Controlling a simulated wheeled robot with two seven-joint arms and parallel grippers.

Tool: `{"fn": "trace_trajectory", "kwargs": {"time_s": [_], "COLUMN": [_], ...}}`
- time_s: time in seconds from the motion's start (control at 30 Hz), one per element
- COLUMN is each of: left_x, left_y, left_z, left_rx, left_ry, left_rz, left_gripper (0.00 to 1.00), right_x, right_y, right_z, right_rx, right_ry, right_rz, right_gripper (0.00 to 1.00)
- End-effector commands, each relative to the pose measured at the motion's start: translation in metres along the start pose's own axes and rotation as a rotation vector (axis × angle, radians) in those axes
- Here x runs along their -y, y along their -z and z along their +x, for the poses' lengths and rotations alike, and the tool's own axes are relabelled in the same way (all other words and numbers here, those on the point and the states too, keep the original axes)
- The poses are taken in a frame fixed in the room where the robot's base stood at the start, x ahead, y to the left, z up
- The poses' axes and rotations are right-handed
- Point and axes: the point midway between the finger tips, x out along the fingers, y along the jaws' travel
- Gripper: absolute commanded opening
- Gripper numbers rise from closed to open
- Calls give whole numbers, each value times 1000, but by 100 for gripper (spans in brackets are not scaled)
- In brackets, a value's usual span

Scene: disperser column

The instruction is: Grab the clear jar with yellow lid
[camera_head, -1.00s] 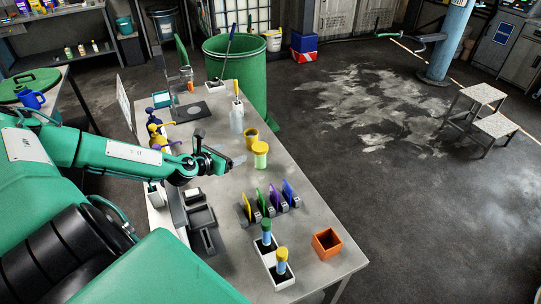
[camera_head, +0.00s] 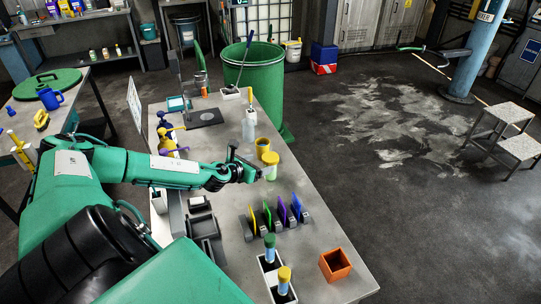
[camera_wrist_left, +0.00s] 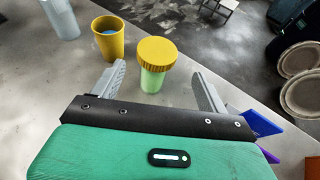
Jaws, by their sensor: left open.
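The clear jar with a yellow lid (camera_head: 270,164) stands upright on the grey table, with pale green contents. In the left wrist view the jar (camera_wrist_left: 155,65) stands between and just beyond the tips of my left gripper (camera_wrist_left: 158,82). The gripper's two fingers are spread wide and hold nothing. In the head view my left gripper (camera_head: 262,172) is right beside the jar and partly overlaps it. My right gripper is in neither view.
A yellow cup (camera_head: 262,145) stands close behind the jar, and a clear bottle (camera_head: 249,125) farther back. A rack of coloured plates (camera_head: 275,222) sits nearer, with an orange box (camera_head: 335,265) at the front right. Table to the jar's right is clear.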

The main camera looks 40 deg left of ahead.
Motion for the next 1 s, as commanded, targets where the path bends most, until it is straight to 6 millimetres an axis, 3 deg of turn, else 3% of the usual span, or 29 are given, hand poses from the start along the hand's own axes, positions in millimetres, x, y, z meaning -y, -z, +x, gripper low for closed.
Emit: {"fn": "trace_trajectory", "kwargs": {"time_s": [0.2,0.47,0.8,1.0], "left_x": [0,-1,-5,-5], "left_y": [-1,-1,-1,0], "left_z": [25,37,75,83], "left_rx": [1,1,1,0], "left_ry": [0,0,0,0], "left_rz": [-3,-2,-2,-1], "left_gripper": [77,77,77,77], "right_x": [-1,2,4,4], "right_y": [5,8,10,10], "right_z": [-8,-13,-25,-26], "right_rx": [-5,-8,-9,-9], "right_ry": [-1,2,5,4], "right_rz": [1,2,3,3], "right_gripper": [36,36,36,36]}}
